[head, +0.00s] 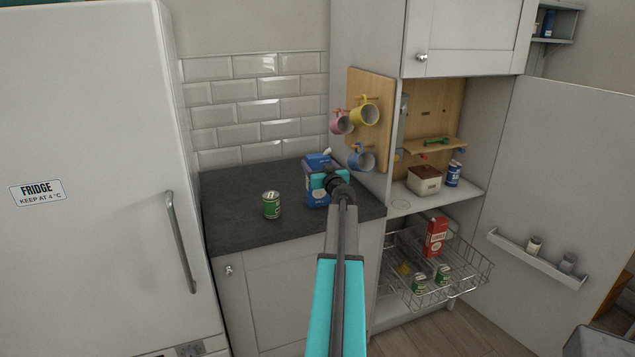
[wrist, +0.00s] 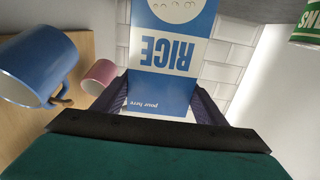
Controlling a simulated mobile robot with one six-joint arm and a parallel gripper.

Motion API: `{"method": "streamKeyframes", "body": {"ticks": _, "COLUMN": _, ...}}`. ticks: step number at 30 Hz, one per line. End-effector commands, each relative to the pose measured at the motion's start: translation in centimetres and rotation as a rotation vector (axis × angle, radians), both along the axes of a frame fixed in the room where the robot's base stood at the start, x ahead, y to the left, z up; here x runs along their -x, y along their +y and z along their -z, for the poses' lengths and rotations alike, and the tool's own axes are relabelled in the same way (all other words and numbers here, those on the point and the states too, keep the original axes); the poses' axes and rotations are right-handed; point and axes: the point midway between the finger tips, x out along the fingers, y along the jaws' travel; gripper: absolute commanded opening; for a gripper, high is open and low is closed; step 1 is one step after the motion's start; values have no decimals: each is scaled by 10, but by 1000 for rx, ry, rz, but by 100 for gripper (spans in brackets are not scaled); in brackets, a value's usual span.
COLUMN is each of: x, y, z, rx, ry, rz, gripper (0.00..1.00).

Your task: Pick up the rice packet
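The rice packet (wrist: 178,50) is a blue and white carton with "RICE" and "pour here" printed on it, lettering upside down in the wrist view. My gripper (wrist: 160,100) has its dark purple fingers against both sides of the packet, close to the "pour here" end. It looks shut on the packet. In the head view my gripper (head: 316,178) is at the back right of the dark worktop, and the blue packet (head: 315,199) shows partly behind it. My arm and wrist hide part of the packet. I cannot tell whether its base touches the worktop.
A green can (head: 272,205) stands left of the packet on the worktop (head: 235,230). Pink (head: 341,122), yellow (head: 365,113) and blue (head: 362,159) mugs hang on a wooden board close on the right. The cupboard beyond is open, with a wire basket (head: 440,290) pulled out. The worktop's front left is clear.

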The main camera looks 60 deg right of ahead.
Motion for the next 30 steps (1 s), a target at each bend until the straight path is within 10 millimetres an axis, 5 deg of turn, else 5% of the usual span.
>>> {"method": "streamKeyframes", "body": {"ticks": 6, "x": 0, "y": 0, "z": -1, "rx": 1, "ry": -1, "rz": 0, "gripper": 13}}
{"method": "streamKeyframes", "body": {"ticks": 17, "x": 0, "y": 0, "z": -5, "rx": 1, "ry": -1, "rz": 0, "gripper": 13}}
{"method": "streamKeyframes", "body": {"ticks": 30, "x": 11, "y": 6, "z": -37, "rx": 1, "ry": -1, "rz": 1, "gripper": 13}}
